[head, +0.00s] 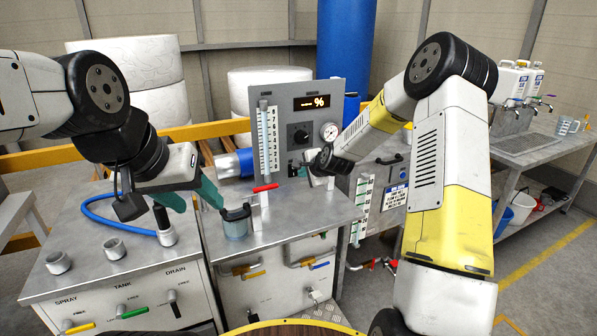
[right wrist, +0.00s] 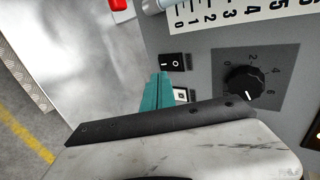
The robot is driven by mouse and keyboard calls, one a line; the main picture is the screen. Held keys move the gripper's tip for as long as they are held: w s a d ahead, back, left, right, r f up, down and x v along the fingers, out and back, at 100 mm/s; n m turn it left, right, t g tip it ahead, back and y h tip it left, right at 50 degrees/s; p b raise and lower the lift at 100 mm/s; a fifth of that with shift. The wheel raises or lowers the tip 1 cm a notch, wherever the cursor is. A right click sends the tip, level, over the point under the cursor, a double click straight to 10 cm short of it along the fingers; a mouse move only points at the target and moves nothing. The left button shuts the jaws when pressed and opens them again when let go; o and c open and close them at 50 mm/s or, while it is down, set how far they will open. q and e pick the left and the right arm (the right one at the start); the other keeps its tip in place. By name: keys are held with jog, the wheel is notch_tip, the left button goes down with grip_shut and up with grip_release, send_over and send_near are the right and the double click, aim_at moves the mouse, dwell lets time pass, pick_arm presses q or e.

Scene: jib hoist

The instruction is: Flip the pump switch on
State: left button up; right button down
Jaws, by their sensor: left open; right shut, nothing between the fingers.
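The grey control panel (head: 300,92) stands at the back of the steel bench. In the right wrist view, a black rocker switch (right wrist: 172,62) marked I and O is on this panel. A second small switch (right wrist: 181,95) beside it is partly hidden by my right gripper; I cannot read a pump label on either. My right gripper (right wrist: 160,78) is shut and empty, its teal fingertips close to the rocker switch; contact cannot be told. In the head view its fingers are hard to make out near the panel's lower part. My left gripper (head: 201,207) is open and empty over the bench.
A black dial (right wrist: 246,84) is right of the switches. A red-handled valve (head: 265,188) and a small cup (head: 236,226) stand on the bench near my left gripper. A blue hose (head: 115,222) and capped ports (head: 114,249) are at the left.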

jog(key=v, duration=0.8)
jog(key=shift+s+f, duration=0.2)
jog(key=shift+f, duration=0.45)
dwell(0.3)
send_near(294, 174)
notch_tip(294, 174, down, 3)
jog(key=w, duration=0.1)
jog(key=w+a, duration=0.1)
jog(key=w, duration=0.1)
jog(key=shift+w+a+f, duration=0.3)
jog(key=shift+w+f, duration=0.05)
jog(key=shift+w, duration=0.05)
jog(key=shift+w+a, duration=0.15)
jog(key=shift+w, duration=0.35)
